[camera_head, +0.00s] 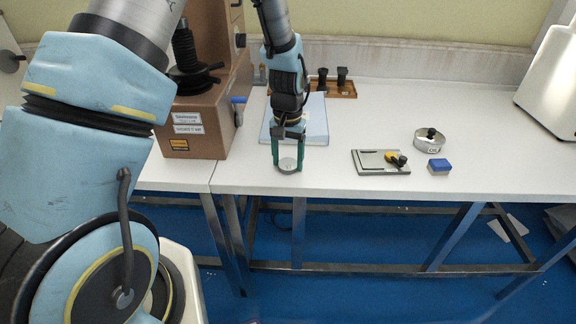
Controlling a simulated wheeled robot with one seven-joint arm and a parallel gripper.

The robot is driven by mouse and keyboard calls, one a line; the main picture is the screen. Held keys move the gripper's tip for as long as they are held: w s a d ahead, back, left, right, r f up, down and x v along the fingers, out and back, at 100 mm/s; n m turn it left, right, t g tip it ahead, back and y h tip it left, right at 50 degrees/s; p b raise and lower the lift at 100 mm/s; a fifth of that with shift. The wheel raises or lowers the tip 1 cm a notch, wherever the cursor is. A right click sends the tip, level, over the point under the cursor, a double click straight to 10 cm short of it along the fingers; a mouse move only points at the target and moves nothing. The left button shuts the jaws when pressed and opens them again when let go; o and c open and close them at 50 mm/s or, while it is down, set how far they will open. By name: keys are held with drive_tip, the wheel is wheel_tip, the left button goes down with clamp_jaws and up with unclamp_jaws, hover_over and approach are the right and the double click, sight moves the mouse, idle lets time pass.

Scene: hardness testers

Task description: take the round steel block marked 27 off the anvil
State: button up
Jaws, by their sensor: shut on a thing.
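My gripper (288,161) points down over the front part of the white bench, with its two green fingers shut on a round steel block (288,166). The block is a flat grey disc; its marking is too small to read for certain. I cannot tell whether it touches the bench or hangs just above it. The brown hardness tester (205,110) stands to the left of my gripper. Its round dark anvil (190,80) shows no block on top and is apart from my gripper.
A blue-grey mat or folder (313,125) lies behind my gripper. To the right are a grey plate with small tools (370,163), a round metal tin (428,141) and a blue block (439,166). A wooden tray (345,90) stands at the back. The bench's right half is mostly clear.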

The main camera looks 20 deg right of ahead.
clamp_jaws()
drive_tip(key=shift+r, duration=0.1)
idle(0.3)
